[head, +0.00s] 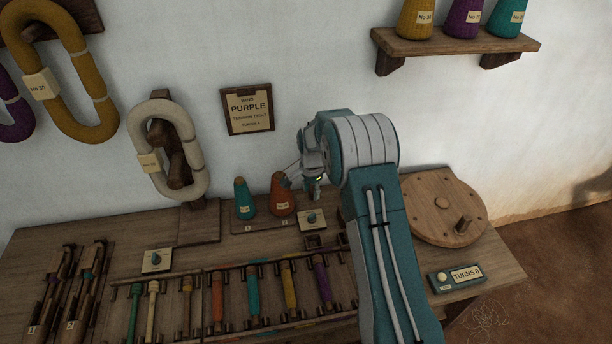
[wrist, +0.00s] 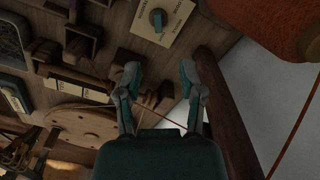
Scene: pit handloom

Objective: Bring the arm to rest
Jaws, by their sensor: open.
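My arm reaches up from the bottom of the head view and bends over the bench. My gripper (head: 304,184) hangs above the bench beside the orange cone (head: 282,196), partly behind my own arm. In the wrist view my gripper (wrist: 160,72) has its two fingers spread apart, with nothing held between them. The orange cone (wrist: 265,25) fills the upper right corner there, apart from the fingers. A thin orange-brown line runs behind the fingers; I cannot tell where it ends.
The wooden bench (head: 110,229) carries a teal cone (head: 243,200), a rack of coloured bobbins (head: 252,292), dial plates (head: 312,220), a round wooden wheel (head: 432,195) and a counter (head: 456,278) reading TURNS 0. A card reading PURPLE (head: 248,108) and a cone shelf (head: 455,47) are on the wall.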

